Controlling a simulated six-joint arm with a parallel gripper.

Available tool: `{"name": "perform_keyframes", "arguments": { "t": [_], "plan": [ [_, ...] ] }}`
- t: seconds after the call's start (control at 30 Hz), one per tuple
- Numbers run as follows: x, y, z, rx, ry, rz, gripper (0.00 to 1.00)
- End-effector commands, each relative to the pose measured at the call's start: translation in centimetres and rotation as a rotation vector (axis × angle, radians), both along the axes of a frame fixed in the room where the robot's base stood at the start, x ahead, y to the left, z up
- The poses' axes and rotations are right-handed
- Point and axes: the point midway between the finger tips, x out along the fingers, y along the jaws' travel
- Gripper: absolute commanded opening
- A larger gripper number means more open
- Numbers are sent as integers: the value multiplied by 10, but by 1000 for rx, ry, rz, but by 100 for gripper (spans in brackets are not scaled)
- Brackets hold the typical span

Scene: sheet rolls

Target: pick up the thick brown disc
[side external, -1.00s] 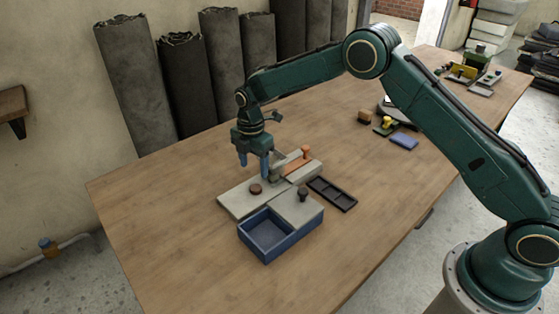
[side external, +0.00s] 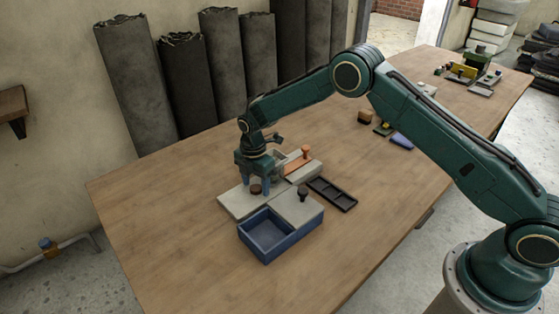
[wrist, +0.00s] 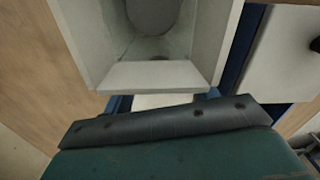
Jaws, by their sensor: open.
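The brown disc (side external: 256,191) lies on the left part of a light grey plate (side external: 234,206) in the side external view. My gripper (side external: 257,184) points down right over the disc. Its blue fingers are apart, with the disc low between them. The fingers stand to either side of the disc; I cannot tell whether they touch it. In the wrist view my teal gripper body fills the bottom and I cannot make out the disc there.
A blue open bin (side external: 278,250) stands in front of the plate. A dark knob (side external: 303,194) stands on a grey block beside it. A black divided tray (side external: 345,203) lies to the right. An orange peg (side external: 305,151) stands behind. The table's left side is clear.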

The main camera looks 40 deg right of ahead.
Motion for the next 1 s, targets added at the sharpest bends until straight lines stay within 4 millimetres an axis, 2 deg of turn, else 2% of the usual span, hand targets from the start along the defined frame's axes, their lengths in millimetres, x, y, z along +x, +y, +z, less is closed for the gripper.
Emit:
{"name": "perform_keyframes", "arguments": {
  "t": [0.57,0.8,1.0],
  "plan": [
    [1,0,-3,0,-2,0,58],
    [0,0,-3,0,-2,0,11],
    [0,0,-3,0,-2,0,10]
  ]
}}
